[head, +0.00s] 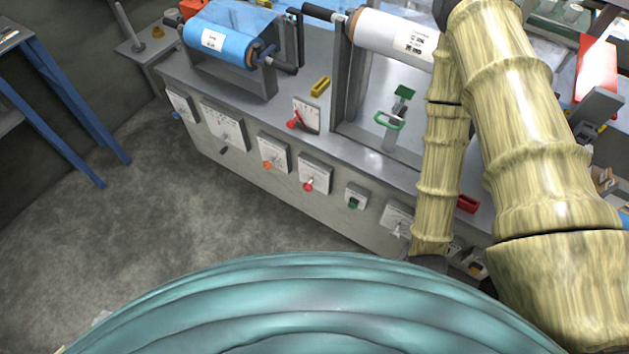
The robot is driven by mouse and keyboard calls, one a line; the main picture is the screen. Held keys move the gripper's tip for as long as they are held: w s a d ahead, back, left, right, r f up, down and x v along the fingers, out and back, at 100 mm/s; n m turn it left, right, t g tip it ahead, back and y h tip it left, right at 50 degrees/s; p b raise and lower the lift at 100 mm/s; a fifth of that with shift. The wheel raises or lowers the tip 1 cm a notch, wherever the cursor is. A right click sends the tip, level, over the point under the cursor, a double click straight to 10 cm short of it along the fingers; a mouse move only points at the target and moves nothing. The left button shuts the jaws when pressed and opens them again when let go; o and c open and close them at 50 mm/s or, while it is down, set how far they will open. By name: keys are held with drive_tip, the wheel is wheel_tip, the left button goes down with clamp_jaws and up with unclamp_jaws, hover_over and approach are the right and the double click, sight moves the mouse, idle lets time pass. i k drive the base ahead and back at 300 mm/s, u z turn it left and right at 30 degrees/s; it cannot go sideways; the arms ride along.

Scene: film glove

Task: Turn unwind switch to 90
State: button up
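Several switches sit on label plates along the front face of the grey machine bench (330,215). They include an orange knob (267,165), a red knob (308,187), a green switch (353,203), a blue knob (176,116) and a grey lever switch (398,230). The labels are too small to read, so I cannot tell which is the unwind switch or its angle. My bamboo-textured arm crosses the right side, in front of part of the bench. I cannot make out my gripper's fingers in this view.
A blue film roll (225,38) and a white roll (390,32) are mounted on the bench. A blue-legged table (65,105) is at left. Floor (190,230) before the bench is clear.

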sight(308, 186)
drive_tip(key=z, duration=2.65)
drive_tip(key=k, duration=1.85)
drive_tip(key=u, duration=2.65)
